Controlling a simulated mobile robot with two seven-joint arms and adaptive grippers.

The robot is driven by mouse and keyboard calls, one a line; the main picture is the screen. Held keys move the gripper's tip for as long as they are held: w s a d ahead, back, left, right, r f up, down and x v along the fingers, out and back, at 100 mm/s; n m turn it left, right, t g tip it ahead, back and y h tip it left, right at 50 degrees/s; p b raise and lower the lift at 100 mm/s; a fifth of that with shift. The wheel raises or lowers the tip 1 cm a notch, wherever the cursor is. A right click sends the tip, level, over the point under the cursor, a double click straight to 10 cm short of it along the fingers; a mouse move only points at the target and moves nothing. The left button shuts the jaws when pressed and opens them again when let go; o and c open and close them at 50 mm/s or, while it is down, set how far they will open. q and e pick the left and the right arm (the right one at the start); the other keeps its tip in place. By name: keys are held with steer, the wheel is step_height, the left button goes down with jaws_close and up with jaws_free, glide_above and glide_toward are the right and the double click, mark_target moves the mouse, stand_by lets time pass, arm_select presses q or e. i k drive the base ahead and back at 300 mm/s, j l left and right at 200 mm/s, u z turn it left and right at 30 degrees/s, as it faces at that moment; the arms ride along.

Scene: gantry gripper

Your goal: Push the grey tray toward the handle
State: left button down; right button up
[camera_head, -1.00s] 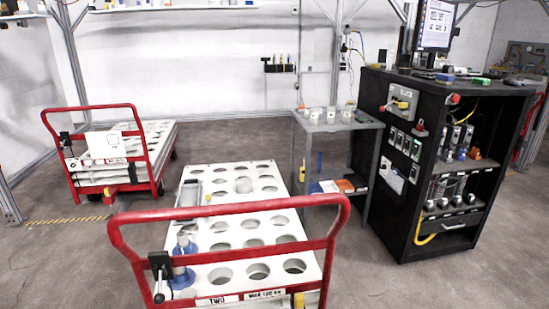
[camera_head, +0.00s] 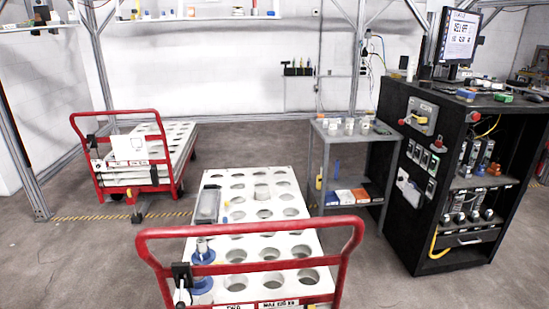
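The grey tray (camera_head: 207,206) lies on the left edge of the white cart top (camera_head: 215,180), which is full of round holes. The cart's red handle (camera_head: 250,227) rises at the near end, closer to me than the tray. A blue and white part (camera_head: 203,254) stands on the cart top between the tray and the handle, partly behind the handle bar. Neither of my grippers is in view.
A second red-handled cart (camera_head: 122,115) stands at the back left. A grey shelf table (camera_head: 350,133) with white cups stands right of the near cart, beside a black cabinet (camera_head: 402,150) with a monitor (camera_head: 459,37). Floor between the carts is clear.

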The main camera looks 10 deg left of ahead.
mark_target(210, 196)
steer(key=i+j+u, duration=0.1)
steer(key=j+u, duration=0.2)
steer(key=i+j+u, duration=0.1)
steer(key=j+u, duration=0.2)
steer(key=j, duration=0.2)
steer(key=i+j+u, duration=0.15)
steer(key=j+u, duration=0.15)
steer(key=i+j+u, duration=0.45)
steer(key=j+u, duration=0.2)
